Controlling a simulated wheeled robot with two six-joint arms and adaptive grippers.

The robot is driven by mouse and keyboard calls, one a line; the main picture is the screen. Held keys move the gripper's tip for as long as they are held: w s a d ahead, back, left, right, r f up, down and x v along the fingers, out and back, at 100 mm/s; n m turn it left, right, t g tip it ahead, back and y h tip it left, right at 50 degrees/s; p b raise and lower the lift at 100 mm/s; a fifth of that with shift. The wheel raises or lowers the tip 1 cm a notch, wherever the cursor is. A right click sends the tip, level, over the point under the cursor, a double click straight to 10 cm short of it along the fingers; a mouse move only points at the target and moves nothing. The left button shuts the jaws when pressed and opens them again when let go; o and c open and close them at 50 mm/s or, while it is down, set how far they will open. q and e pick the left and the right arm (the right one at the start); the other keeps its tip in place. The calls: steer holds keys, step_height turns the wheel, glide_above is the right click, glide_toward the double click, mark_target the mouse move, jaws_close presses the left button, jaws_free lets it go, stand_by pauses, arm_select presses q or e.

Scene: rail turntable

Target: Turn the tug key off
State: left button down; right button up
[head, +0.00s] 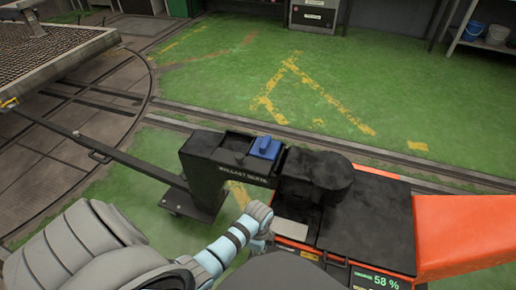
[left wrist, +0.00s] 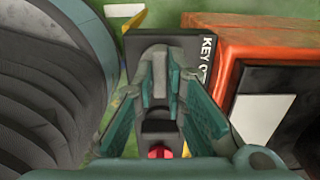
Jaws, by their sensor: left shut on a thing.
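The tug (head: 435,235) is an orange vehicle with a black deck at the lower right of the head view. Its orange side also shows in the left wrist view (left wrist: 285,42). My left gripper (head: 262,222) is at the tug's near left corner. In the left wrist view my left gripper (left wrist: 160,80) has its fingers on both sides of a grey upright piece, which looks like the key (left wrist: 155,60), and is shut on it. Behind it is a black panel (left wrist: 188,38) with partly hidden white lettering starting "KEY O". A small red part (left wrist: 160,152) shows below. My right gripper is not in view.
A drawbar (head: 125,158) runs to a mesh-topped platform (head: 50,60) on the turntable. A display (head: 375,281) reads 58 %. Green floor beyond is clear.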

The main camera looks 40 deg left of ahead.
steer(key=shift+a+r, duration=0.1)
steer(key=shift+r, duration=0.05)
arm_select(q)
steer(key=shift+s+r+n+p, duration=0.1)
steer(key=shift+n+p, duration=0.7)
steer(key=shift+p, duration=0.05)
steer(key=shift+n+p, duration=1.05)
steer(key=shift+n, duration=0.05)
steer(key=shift+n+p, duration=0.6)
steer(key=shift+n, duration=0.3)
steer(key=shift+n+p, duration=0.45)
steer(key=shift+n, duration=0.95)
steer(key=n+p, duration=0.1)
steer(key=n, duration=0.3)
steer(key=shift+n+p, duration=0.3)
steer(key=shift+p, duration=0.1)
steer(key=n, duration=0.4)
steer(key=shift+n+p, duration=0.4)
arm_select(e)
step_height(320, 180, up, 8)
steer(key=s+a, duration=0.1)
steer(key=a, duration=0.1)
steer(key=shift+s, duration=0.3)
